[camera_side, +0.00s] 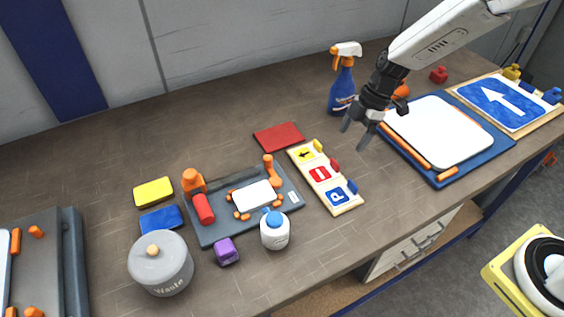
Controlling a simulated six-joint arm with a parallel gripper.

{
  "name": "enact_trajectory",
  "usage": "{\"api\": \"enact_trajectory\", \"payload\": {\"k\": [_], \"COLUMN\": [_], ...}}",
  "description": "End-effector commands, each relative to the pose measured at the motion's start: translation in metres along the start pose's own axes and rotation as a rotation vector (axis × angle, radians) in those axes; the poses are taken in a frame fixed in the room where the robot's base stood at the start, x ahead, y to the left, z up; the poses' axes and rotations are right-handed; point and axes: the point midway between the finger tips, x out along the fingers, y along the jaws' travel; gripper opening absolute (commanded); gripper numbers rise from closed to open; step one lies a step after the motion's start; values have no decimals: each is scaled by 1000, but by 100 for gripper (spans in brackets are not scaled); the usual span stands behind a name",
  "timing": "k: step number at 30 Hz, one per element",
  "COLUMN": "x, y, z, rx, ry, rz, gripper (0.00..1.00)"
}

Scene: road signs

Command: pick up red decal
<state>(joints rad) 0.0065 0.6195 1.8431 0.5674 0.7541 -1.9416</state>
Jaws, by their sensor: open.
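A wooden board (347,207) near the middle of the table carries a row of small square decals. The red decal (320,173) with a pale mark is in the middle, between a yellow decal (304,154) with a black arrow and a blue decal (338,195). A small red knob (334,165) is beside the red decal. My gripper (355,136) is open and empty, with its fingers pointing down, above and to the right of the board in the picture. It is apart from the decals.
A blue spray bottle (343,82) stands behind my gripper. A blue-edged tray with a white plate (440,130) is at right, beside a blue arrow sign (500,102). A red flat pad (279,137), a grey tool tray (219,233) and a white bottle (274,231) are left of the board.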

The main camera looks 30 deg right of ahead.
Motion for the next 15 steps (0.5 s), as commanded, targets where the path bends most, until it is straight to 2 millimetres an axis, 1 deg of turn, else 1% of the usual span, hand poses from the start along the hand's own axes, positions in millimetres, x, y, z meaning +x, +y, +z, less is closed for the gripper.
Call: {"api": "enact_trajectory", "payload": {"k": [3,10,15], "x": [3,5,17], "y": [4,4,4], "z": [-2,-2,-2], "rx": [-40,-50,-51], "ry": [14,17,16], "rz": [-4,-5,-7], "gripper": [91,91,91]}}
